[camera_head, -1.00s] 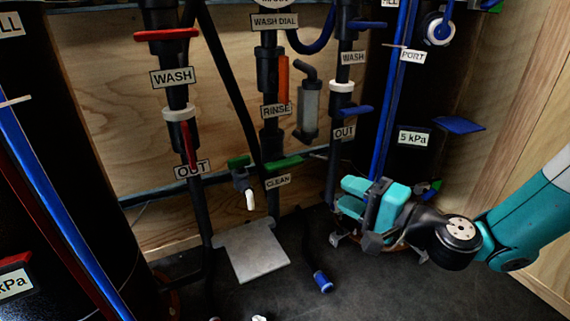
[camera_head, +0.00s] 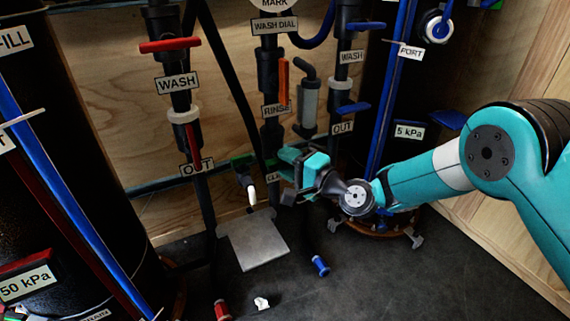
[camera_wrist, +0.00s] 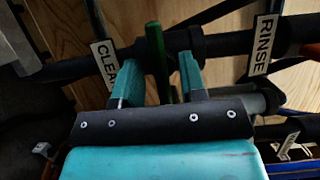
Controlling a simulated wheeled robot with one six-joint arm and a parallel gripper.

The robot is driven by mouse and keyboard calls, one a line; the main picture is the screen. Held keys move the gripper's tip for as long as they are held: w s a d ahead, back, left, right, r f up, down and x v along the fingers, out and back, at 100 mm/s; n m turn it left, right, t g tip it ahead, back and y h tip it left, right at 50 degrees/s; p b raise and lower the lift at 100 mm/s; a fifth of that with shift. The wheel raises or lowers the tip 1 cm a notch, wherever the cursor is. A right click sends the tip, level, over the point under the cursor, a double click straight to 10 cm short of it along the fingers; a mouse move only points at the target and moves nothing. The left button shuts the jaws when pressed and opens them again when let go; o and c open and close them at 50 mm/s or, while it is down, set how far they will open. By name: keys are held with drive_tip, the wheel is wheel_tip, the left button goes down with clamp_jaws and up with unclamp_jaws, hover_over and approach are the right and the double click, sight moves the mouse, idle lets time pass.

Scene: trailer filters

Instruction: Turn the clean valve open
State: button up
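The clean valve's green handle (camera_wrist: 157,62) shows in the wrist view, crosswise to the dark pipe (camera_wrist: 225,47) it sits on. The CLEAN label (camera_wrist: 105,64) is beside it. My gripper (camera_wrist: 160,78) is open, with its two teal fingers on either side of the handle and visible gaps between. I cannot tell whether a finger touches it.
The RINSE valve's orange handle (camera_head: 283,80) and a grey cylinder (camera_head: 309,105) are above. A grey plate (camera_head: 253,242) lies below; a blue piece (camera_head: 320,265) and a red piece (camera_head: 222,310) are on the floor.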

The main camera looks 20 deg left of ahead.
drive_tip(key=shift+w+a, duration=0.2)
drive_tip(key=shift+a, duration=0.4)
clamp_jaws()
